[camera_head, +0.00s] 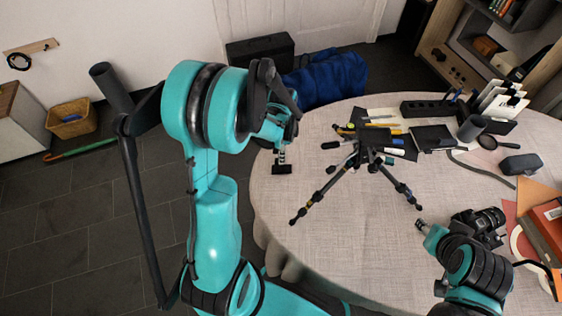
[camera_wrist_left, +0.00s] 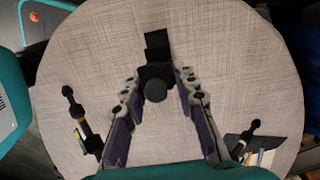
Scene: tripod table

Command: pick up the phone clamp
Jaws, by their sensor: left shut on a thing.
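The phone clamp (camera_head: 282,169) is a small black piece at the left side of the round table, left of the tripod. In the left wrist view it (camera_wrist_left: 156,72) shows as a black block with a round knob, between the fingertips. My left gripper (camera_head: 281,152) is directly above it, pointing down, with its fingers (camera_wrist_left: 158,86) shut on it. I cannot tell whether the clamp still touches the tabletop. The black tripod (camera_head: 366,150) stands with splayed legs. My right gripper (camera_head: 428,230) is near the camera at the lower right; its jaws are too small to read.
The tabletop (camera_head: 335,240) is clear in front of the tripod. A camera (camera_head: 478,225) lies by my right arm. Pens, a black organiser (camera_head: 430,108) and a mug (camera_head: 472,127) crowd the back. A grey case (camera_head: 521,165) and an orange book (camera_head: 548,218) lie at right.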

